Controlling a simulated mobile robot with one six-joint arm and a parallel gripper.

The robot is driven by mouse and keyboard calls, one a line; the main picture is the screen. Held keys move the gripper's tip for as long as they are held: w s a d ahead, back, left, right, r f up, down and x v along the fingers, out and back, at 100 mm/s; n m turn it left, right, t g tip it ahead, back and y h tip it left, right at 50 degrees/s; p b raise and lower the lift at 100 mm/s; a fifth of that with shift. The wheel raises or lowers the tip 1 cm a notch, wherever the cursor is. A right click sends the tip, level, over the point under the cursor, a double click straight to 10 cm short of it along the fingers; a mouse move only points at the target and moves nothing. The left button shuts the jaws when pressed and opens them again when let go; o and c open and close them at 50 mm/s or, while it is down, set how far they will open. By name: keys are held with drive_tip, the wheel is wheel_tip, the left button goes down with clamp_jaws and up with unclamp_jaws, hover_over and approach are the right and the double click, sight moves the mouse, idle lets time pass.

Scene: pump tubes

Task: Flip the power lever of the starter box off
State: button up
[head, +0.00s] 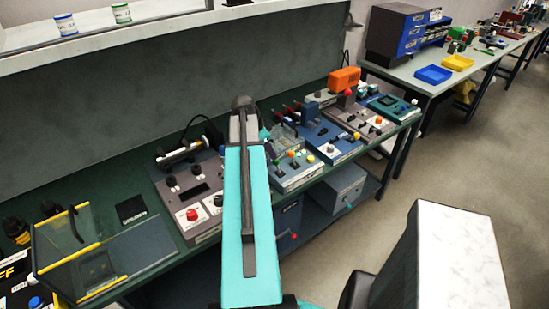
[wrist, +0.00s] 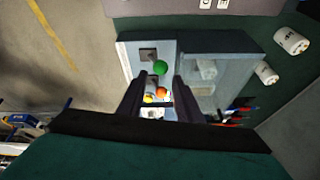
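A pale grey-blue box (head: 296,180) with ball-topped levers stands on the dark green bench in the head view, right of my arm. I take it for the starter box, but no readable label confirms this. In the wrist view the box (wrist: 137,62) shows a green ball (wrist: 160,68) on a lever beyond my fingertips. An orange ball (wrist: 161,92) and a yellow ball (wrist: 148,98) show between the fingers. My gripper (wrist: 158,85) is open, its fingers apart over the box; contact cannot be told. In the head view my arm hides the gripper.
A grey panel with a red button (head: 192,214) stands left of my arm. A blue device (head: 325,138) and an orange block (head: 344,79) stand to the right. White cylinders (wrist: 291,41) lie near the box in the wrist view. Open floor (head: 450,160) is at right.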

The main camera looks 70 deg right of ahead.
sight(277, 164)
drive_tip(key=shift+p+x, duration=1.1)
drive_tip(key=shift+x, duration=2.25)
clamp_jaws()
drive_tip(key=shift+d, duration=0.2)
drive_tip(key=shift+a, duration=0.2)
drive_tip(key=shift+w+a, duration=0.1)
